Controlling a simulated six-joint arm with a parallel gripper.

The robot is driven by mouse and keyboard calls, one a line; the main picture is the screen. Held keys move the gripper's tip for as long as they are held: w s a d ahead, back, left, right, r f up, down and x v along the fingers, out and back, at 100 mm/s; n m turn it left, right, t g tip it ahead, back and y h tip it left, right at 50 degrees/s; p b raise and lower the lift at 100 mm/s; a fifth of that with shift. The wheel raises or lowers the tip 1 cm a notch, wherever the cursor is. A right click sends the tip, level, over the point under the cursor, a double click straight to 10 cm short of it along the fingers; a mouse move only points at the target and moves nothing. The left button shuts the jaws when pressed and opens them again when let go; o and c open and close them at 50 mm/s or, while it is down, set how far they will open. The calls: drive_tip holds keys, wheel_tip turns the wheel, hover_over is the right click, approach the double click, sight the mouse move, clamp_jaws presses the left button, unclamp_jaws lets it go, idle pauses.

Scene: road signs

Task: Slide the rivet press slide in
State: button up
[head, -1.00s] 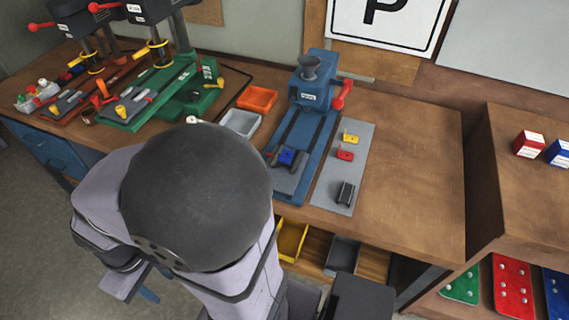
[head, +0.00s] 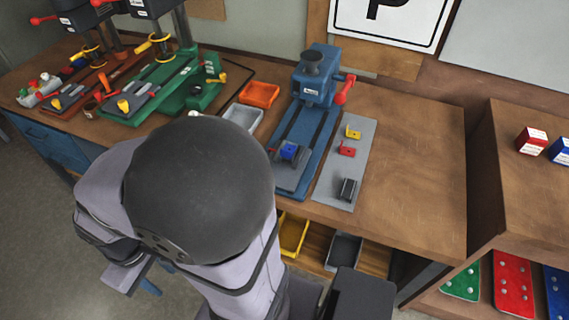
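The blue rivet press (head: 315,84) stands on the bench, with a dark hopper-like top and a red handle (head: 345,90) on its right. Its long blue base (head: 327,140) has two dark rails running toward the front edge. The slide (head: 294,178) sits at the front end of the rails, apart from the press head. It carries a blue piece (head: 289,151) with dark parts around it. My arm's large dark joint covers the area left of the slide. My gripper cannot be made out; whether it touches the slide is hidden.
Right of the base, a grey mat (head: 339,189) holds yellow and red pieces and a dark block. An orange tray (head: 259,94) and a grey tray (head: 242,118) lie left of the press. Drill presses stand further left. The bench right of the mat is clear.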

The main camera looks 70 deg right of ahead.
drive_tip(key=shift+f, duration=0.15)
drive_tip(key=c, duration=0.5)
drive_tip(key=shift+f+b, duration=0.3)
drive_tip(key=shift+b, duration=0.15)
clamp_jaws()
drive_tip(key=s+f+g+b, duration=0.3)
drive_tip(key=f+b, duration=0.7)
drive_tip(key=f, duration=0.6)
drive_tip(key=d+f+n+g+h+b, duration=0.3)
drive_tip(key=d+f+n+h+b, duration=0.2)
drive_tip(key=d+f+b, duration=0.4)
drive_tip(key=w+d+r+n+g+h+p, duration=0.1)
drive_tip(key=w+d+r+n+h, duration=0.2)
drive_tip(key=d+r+h, duration=0.2)
drive_tip(key=w+d+r+n+g+h+p, duration=0.1)
drive_tip(key=w+d+r+n+h, duration=0.2)
drive_tip(key=d+r, duration=0.5)
wheel_tip(320, 180, up, 6)
drive_tip(key=n+h, duration=0.1)
drive_tip(key=h, duration=0.1)
drive_tip(key=shift+d+n+h, duration=0.3)
drive_tip(key=shift+d, duration=0.1)
